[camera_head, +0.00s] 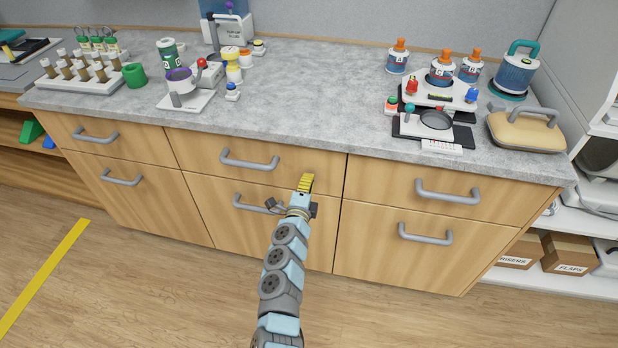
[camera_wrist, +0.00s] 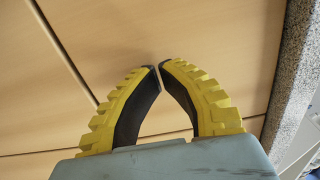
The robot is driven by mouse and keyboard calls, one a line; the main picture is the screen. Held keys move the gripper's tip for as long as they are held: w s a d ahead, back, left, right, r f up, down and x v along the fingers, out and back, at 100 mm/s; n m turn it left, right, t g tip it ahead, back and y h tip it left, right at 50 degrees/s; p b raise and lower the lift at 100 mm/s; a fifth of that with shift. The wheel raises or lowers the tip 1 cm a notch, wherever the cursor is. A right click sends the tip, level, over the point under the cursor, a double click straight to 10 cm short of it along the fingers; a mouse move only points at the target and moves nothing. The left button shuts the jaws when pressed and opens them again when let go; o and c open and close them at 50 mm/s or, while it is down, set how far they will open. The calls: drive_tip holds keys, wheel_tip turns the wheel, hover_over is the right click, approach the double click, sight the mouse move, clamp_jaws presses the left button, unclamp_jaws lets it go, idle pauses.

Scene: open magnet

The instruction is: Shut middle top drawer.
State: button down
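The middle top drawer (camera_head: 215,148) has a light wood front and a grey bar handle (camera_head: 249,162). In the head view its front looks flush with the neighbouring fronts; no opening shows above it. My gripper (camera_head: 306,180) has yellow ribbed fingers and is in front of this drawer's lower right part, right of the handle. In the wrist view my gripper (camera_wrist: 159,65) is shut and empty, its dark-padded fingertips meeting. The wood front (camera_wrist: 215,45) fills the view behind them. I cannot tell whether the fingertips touch it.
The grey countertop (camera_head: 310,85) overhangs the drawers; its edge (camera_wrist: 291,95) shows at right in the wrist view. The middle lower drawer handle (camera_head: 250,204) is close to my wrist. The right top drawer (camera_head: 385,185) is beside my gripper. Floor in front is clear.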

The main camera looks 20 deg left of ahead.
drive_tip(key=s+d+p, duration=0.1)
drive_tip(key=s+p, duration=0.2)
drive_tip(key=s, duration=0.9)
drive_tip(key=shift+s+f, duration=0.2)
drive_tip(key=shift+s, duration=0.2)
drive_tip(key=shift+d, duration=0.1)
